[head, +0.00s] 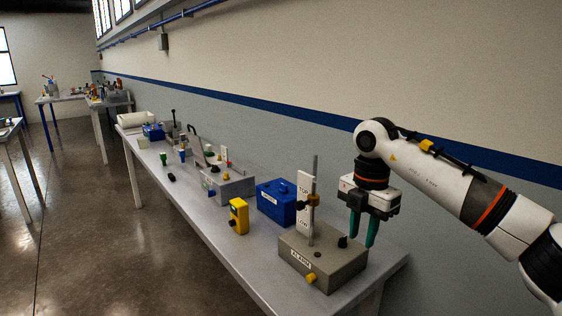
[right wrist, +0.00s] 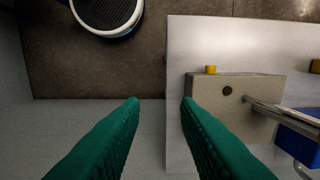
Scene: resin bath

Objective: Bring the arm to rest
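My right arm reaches in from the right of the head view, and its gripper (head: 361,240) hangs downward with two teal fingers. The fingers are apart, with nothing between them in the right wrist view (right wrist: 160,100). In the head view they hang by the right side of the grey box labelled ALARM (head: 322,262). In the right wrist view this box (right wrist: 232,112) lies to the right of the fingers, and no contact shows. My left gripper is not in view.
The long grey workbench (head: 205,215) runs along the wall. A metal rod (head: 313,190) rises from the ALARM box. A blue box (head: 275,203), a yellow device (head: 239,216) and a grey case (head: 228,186) stand farther along. Open floor (head: 100,220) lies left.

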